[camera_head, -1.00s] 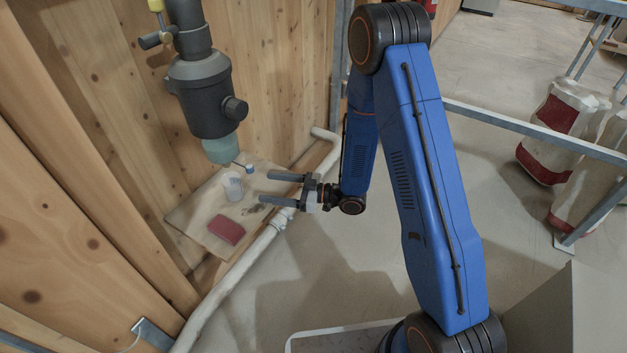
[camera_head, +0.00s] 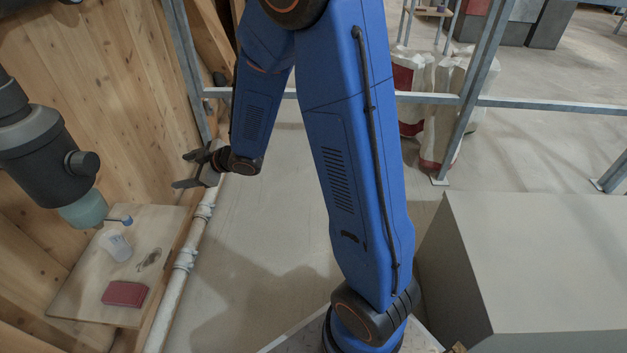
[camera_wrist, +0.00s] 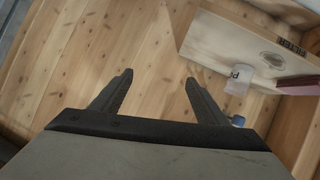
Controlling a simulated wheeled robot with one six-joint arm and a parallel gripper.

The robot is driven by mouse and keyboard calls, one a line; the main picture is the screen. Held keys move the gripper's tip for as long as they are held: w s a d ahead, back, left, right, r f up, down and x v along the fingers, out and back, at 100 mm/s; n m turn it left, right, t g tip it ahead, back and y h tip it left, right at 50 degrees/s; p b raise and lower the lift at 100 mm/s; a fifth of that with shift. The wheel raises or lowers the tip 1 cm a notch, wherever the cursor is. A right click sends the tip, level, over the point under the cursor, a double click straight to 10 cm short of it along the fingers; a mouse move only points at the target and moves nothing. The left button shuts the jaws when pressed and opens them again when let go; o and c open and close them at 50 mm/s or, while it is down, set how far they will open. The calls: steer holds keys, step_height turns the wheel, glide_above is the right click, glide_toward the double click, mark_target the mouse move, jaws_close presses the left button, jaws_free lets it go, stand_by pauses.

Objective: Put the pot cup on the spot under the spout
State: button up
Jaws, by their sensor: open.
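The pot cup (camera_head: 115,245) is a small translucent pale cup on a wooden shelf board (camera_head: 72,290). In the wrist view, the cup (camera_wrist: 238,80) shows dark lettering, right of the fingers. The teal spout (camera_head: 84,210) hangs from a dark grey pipe body, above and left of the cup in the head view. Whether the cup is directly under it, I cannot tell. My gripper (camera_head: 179,170) is open and empty, up and right of the cup, apart from it. Its fingers (camera_wrist: 158,78) have only wooden planks between them in the wrist view.
A dark red block (camera_head: 124,294) and a dark mark (camera_head: 150,260) are on the board. A small blue-capped item (camera_head: 127,220) is near the cup. A pale pipe (camera_head: 185,262) runs along the board's right side. A metal rail (camera_head: 540,105) crosses behind my arm.

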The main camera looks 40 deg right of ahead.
steer(key=s+d+r+m+h, duration=0.4)
steer(key=s+d+r, duration=0.2)
steer(key=d, duration=0.3)
steer(key=s+d+r+m+h, duration=0.35)
steer(key=s+d+r, duration=0.25)
steer(key=d, duration=0.3)
steer(key=s+d+r+m+g, duration=0.1)
steer(key=s+m+g, duration=0.1)
steer(key=s, duration=1.1)
steer(key=s+d+r+m+g, duration=0.1)
steer(key=s+r+m+g, duration=0.1)
steer(key=s, duration=1.1)
steer(key=shift+g, duration=0.6)
